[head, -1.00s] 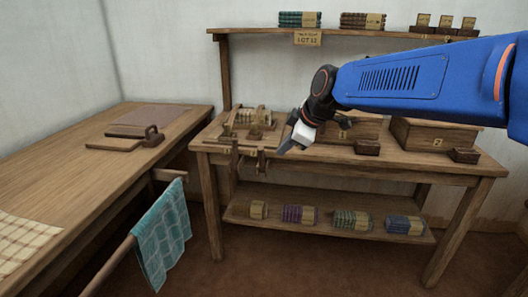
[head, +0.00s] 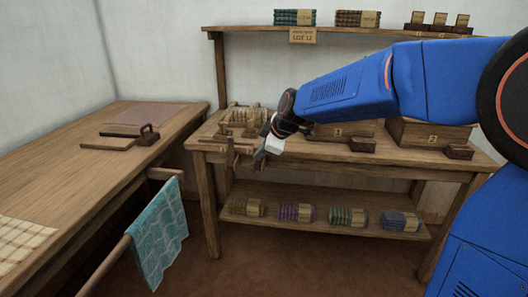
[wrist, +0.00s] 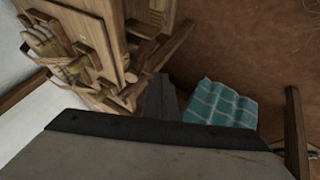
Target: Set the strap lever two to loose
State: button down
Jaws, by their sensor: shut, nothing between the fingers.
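Two small wooden levers stand at the front left edge of the workbench in the head view: one at the left (head: 230,156), and a second lever (head: 257,163) just right of it, partly covered by my gripper. I cannot read which is numbered two, nor tell its setting. My gripper (head: 261,154) is shut and empty, pointing down and left, right beside the second lever; I cannot tell whether they touch. In the wrist view the wooden lever parts (wrist: 133,92) lie at the bench edge, close to the dark fingers, and my gripper's grey body hides the lower part.
A wooden rack with pegs (head: 243,117) stands on the workbench (head: 310,153) behind the levers. Numbered boxes (head: 432,134) stand to the right. A teal cloth (head: 160,235) hangs at the left on a wooden beam. Cloth bundles lie on the lower shelf (head: 325,223).

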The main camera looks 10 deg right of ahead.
jog(key=shift+w+d+r, duration=0.1)
jog(key=shift+w+r, duration=0.05)
jog(key=shift+w, duration=1.1)
jog(key=w+d+r+m+g, duration=0.1)
jog(key=w+r+g, duration=0.1)
jog(key=w, duration=0.3)
jog(key=shift+w+d+g+y, duration=0.25)
jog(key=shift+w+g+y, duration=0.05)
jog(key=shift+g, duration=0.4)
